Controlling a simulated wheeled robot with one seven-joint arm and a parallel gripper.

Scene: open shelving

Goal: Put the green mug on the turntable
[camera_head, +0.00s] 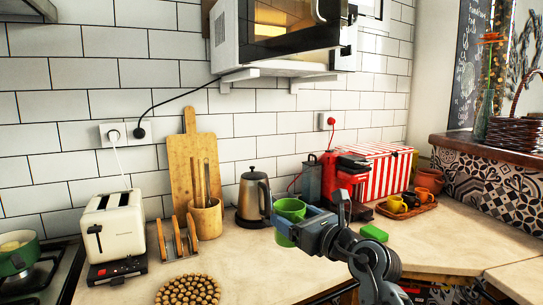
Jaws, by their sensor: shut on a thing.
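The green mug (290,209) is upright above the counter, in front of the kettle and the red coffee machine. My gripper (284,226) is shut on the mug; its fingers reach it from the lower right and partly hide it. A wall-mounted microwave (225,41) hangs above, cut off by the top edge, with a lit inside behind its dark front. I cannot tell whether its door is open. No turntable can be made out; the inside floor of the microwave is not visible.
The microwave's brackets (262,75) are above the steel kettle (252,196). A red coffee machine (341,182) and cup tray (408,211) stand right. A toaster (110,226), wooden rack (178,240), utensil holder (205,217) and beaded trivet (188,290) are left. The right counter has free room.

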